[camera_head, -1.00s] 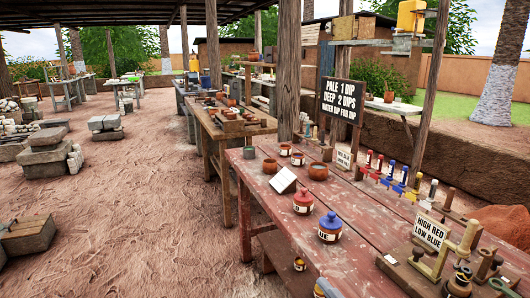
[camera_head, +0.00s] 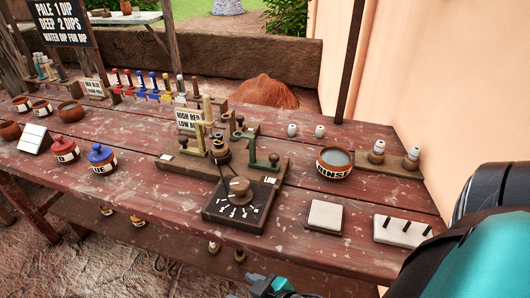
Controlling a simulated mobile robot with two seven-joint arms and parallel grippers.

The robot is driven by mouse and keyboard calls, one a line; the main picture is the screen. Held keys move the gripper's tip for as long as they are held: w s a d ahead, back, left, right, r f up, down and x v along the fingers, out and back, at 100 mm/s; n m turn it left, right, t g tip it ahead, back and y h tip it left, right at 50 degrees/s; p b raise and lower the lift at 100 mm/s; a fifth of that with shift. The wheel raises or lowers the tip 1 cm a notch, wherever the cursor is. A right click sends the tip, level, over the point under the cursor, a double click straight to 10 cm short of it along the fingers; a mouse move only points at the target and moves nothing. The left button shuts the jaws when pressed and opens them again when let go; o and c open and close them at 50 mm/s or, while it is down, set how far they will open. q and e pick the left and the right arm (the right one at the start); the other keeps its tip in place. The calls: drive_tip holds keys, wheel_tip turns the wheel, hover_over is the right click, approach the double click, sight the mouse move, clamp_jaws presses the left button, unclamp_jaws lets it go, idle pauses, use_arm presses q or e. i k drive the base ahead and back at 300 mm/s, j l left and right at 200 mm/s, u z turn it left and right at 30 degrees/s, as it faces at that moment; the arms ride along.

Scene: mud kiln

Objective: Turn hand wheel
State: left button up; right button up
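A dark square block with a marked dial face (camera_head: 240,212) sits at the front edge of the red table, with a round brown knob (camera_head: 238,187) on its top. It is the most wheel-like thing I see, but I cannot tell whether it is the hand wheel. Behind it, a wooden base (camera_head: 180,164) carries a brass-coloured stand (camera_head: 198,138), a dark pot (camera_head: 220,150) and a green stand (camera_head: 262,152). A black and teal part of mine shows at the bottom edge, and a large teal and black arm link of mine fills the lower right. No gripper fingers show.
A bowl of pale liquid (camera_head: 333,163), a pale tile block (camera_head: 325,216) and a pegged white block (camera_head: 401,231) stand right of the dial. Lidded red (camera_head: 65,151) and blue (camera_head: 101,160) pots stand left. A wall (camera_head: 420,80) rises at right. Bare tabletop lies between.

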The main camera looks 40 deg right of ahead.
sight(240, 194)
drive_tip(key=k+z, duration=0.15)
drive_tip(key=z, duration=0.3)
drive_tip(key=k+l+z, duration=0.1)
drive_tip(key=z, duration=0.35)
